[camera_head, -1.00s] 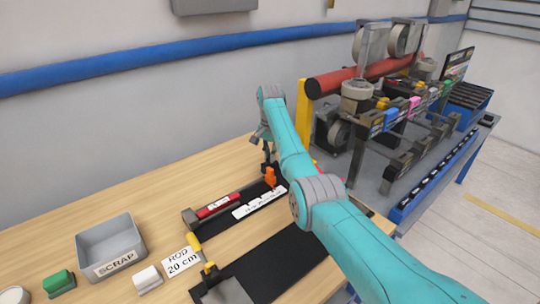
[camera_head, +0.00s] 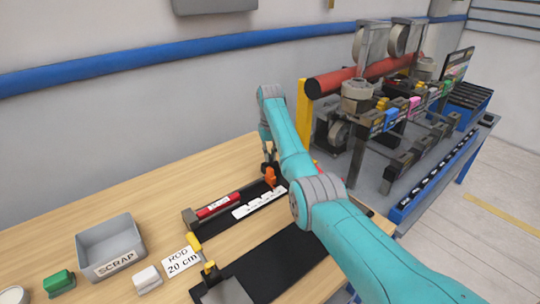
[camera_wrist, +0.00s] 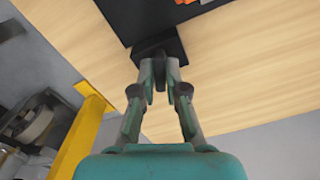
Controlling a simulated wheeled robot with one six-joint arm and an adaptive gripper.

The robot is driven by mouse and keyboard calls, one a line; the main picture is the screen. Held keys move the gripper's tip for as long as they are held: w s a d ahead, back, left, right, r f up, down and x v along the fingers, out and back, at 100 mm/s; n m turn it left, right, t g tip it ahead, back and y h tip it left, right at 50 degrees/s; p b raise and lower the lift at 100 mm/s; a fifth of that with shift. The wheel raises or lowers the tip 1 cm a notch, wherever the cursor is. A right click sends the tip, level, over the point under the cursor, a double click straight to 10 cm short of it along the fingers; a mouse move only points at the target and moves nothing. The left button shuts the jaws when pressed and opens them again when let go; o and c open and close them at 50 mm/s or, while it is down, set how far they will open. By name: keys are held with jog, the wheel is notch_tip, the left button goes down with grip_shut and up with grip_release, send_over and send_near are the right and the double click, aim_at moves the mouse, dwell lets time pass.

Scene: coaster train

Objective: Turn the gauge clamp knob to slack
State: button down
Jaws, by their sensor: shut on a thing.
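The gauge is a black strip (camera_head: 214,230) on the wooden table with a red rod (camera_head: 217,206), a white scale (camera_head: 262,203) and an orange piece (camera_head: 270,177) near its far end. My gripper (camera_head: 269,163) is just behind the orange piece, at the gauge's far end. In the wrist view my gripper (camera_wrist: 159,70) is shut on a small dark knob that stands at a dark block (camera_wrist: 172,47). The fingers hide most of the knob, so I cannot read its angle or any marking.
A grey SCRAP bin (camera_head: 110,244), a ROD 20 cm card (camera_head: 181,261), and green (camera_head: 59,283) and white (camera_head: 147,279) blocks are at the left. A yellow post (camera_head: 305,115) and machine rack stand to the right. Bare table lies behind the gauge.

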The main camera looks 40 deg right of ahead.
jog(key=n, duration=0.5)
jog(key=shift+n, duration=0.3)
jog(key=n, duration=0.4)
jog(key=shift+n, duration=0.3)
jog(key=n, duration=0.5)
jog(key=shift+n, duration=2.5)
jog(key=c, duration=1.2)
grip_release()
jog(key=shift+r, duration=0.1)
